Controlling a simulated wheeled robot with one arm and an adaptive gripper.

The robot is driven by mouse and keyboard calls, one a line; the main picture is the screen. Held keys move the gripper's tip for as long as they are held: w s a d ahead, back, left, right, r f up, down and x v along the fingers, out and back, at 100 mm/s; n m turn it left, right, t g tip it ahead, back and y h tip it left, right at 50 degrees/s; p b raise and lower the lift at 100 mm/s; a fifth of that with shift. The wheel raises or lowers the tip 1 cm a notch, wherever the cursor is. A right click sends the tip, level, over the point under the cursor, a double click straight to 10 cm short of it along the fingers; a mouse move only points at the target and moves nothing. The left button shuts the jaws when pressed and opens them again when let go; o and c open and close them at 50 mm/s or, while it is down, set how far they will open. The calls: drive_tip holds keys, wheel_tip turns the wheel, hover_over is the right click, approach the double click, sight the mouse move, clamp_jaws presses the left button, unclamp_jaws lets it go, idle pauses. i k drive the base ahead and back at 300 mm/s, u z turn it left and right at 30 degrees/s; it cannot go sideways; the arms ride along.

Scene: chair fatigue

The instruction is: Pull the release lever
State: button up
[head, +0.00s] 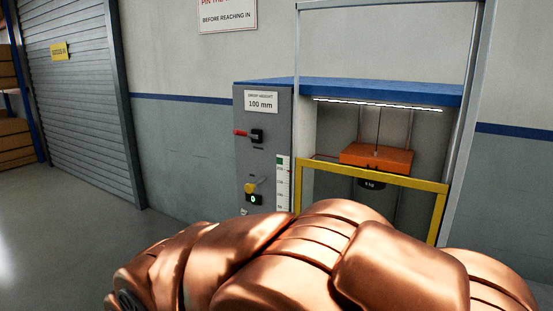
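A grey control panel (264,165) stands on the left side of the test machine. On its upper part a red-handled lever (240,132) sticks out to the left from a black mount (257,136). Lower down is a yellow knob or handle (250,187) above a small dark display (255,199). Labels that would name the release lever are too small to read. My copper arm fills the lower foreground, below and in front of the panel. My gripper does not show.
An orange weight block (376,156) hangs on rods inside the machine, with a dark weight below it. A yellow guard frame (375,174) crosses the machine's front. A roller shutter (80,100) and stacked boxes (14,140) are at left. The floor at left is clear.

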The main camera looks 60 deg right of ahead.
sight(245, 133)
drive_tip(key=z, duration=2.55)
